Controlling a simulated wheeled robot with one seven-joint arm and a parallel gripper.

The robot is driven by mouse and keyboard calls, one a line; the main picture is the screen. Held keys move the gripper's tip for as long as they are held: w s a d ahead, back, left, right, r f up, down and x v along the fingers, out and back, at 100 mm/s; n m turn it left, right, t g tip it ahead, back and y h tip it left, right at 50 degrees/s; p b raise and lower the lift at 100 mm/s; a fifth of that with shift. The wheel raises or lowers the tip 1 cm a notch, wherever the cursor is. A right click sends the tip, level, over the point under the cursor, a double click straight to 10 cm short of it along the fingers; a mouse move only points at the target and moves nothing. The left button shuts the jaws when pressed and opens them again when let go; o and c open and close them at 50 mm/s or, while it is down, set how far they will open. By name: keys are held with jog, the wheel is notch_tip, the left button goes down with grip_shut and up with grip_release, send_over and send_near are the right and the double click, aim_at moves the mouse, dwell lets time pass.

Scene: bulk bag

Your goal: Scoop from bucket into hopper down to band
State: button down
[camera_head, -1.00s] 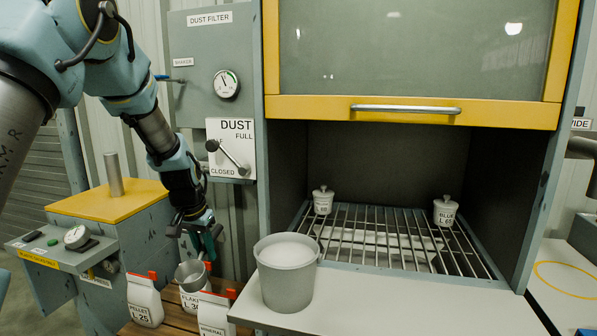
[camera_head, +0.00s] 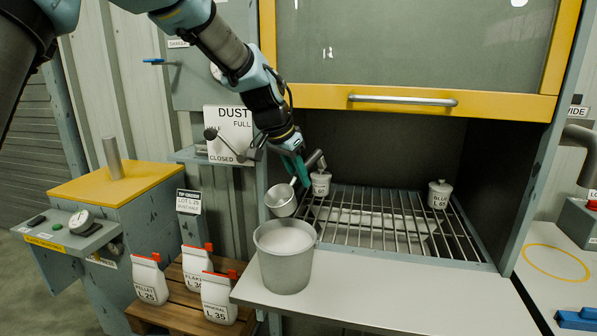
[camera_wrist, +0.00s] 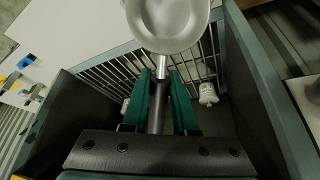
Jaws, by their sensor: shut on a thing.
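My gripper (camera_head: 297,164) is shut on the handle of a metal scoop (camera_head: 281,200). In the head view the scoop hangs tilted just above and behind the bucket (camera_head: 286,271), apart from its rim as far as I can tell. In the wrist view the scoop bowl (camera_wrist: 172,20) looks empty, and its handle runs back between the green fingers (camera_wrist: 160,98). The grey bucket stands on the pale front ledge and holds white material close to its rim. The hopper opening with its bar grate (camera_head: 375,222) lies right of the scoop; pale material shows under the bars. No band is discernible.
Two small lidded white pots stand at the grate's back, one on the left (camera_head: 320,183) and one on the right (camera_head: 440,194). The raised yellow-framed sash (camera_head: 405,101) hangs above. Labelled bags (camera_head: 218,297) stand on a pallet at left. The ledge (camera_head: 400,292) right of the bucket is clear.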

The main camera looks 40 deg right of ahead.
aim_at(289, 190)
jog(key=shift+w+a+f+h, duration=0.1)
jog(key=shift+a+f+h, duration=0.1)
jog(key=shift+f+h, duration=0.25)
jog(key=shift+a+f+h, duration=0.2)
jog(key=shift+f+h, duration=0.05)
jog(key=shift+f, duration=0.3)
jog(key=f+b, duration=0.1)
jog(key=b, duration=0.1)
jog(key=shift+d+b, duration=0.1)
jog(key=shift+b, duration=0.25)
jog(key=shift+f+h+b, duration=0.35)
jog(key=shift+h+b, duration=0.05)
jog(key=shift+b, duration=0.6)
jog(key=shift+f+b, duration=0.15)
jog(key=shift+b, duration=0.75)
jog(key=b, duration=0.2)
jog(key=f+h+b, duration=0.1)
jog(key=b, duration=0.1)
jog(key=shift+a+b, duration=0.25)
jog(key=shift+b, duration=0.15)
notch_tip(289, 190, down, 7)
jog(key=b, duration=0.7)
jog(key=shift+r, duration=0.2)
